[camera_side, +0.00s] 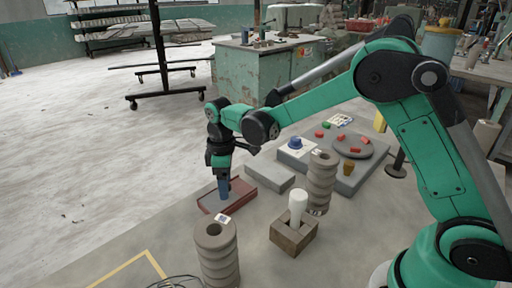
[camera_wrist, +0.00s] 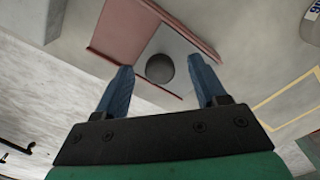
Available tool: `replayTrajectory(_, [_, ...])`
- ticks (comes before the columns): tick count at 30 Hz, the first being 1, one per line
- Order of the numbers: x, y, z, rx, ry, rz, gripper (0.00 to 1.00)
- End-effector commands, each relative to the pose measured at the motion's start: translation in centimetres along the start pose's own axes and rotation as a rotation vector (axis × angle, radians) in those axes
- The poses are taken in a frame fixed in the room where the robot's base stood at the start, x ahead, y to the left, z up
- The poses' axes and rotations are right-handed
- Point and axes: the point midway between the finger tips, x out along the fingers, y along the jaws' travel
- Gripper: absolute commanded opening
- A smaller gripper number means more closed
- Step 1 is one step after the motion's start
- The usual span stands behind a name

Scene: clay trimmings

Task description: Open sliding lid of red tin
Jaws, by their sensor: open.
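In the wrist view the red tin (camera_wrist: 123,30) shows as reddish surfaces and edges around a plain grey panel (camera_wrist: 185,52). A dark round knob (camera_wrist: 160,69) lies between my two blue fingers. My gripper (camera_wrist: 160,64) is open, with one finger on either side of the knob and a visible gap to each. Whether the fingertips reach down to the knob's height I cannot tell. In the side view my fingers hide part of the tin and the knob.
A grey block (camera_side: 269,177) lies just right of the tin. Ringed grey stacks stand in front (camera_side: 216,255) and to the right (camera_side: 321,178). A wooden block (camera_side: 294,236) holds a white cylinder (camera_side: 298,205). A grey board (camera_side: 350,182) bears small coloured pieces.

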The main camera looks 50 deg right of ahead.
Motion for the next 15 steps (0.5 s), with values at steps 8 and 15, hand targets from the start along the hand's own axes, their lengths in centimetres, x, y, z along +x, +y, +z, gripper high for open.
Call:
replayTrajectory(8, [1.2, -0.01, 0.03, 0.001, 0.001, 0.001, 0.65])
replayTrajectory(15, [1.16, -0.01, 0.03, 0.002, 0.001, 0.001, 0.28])
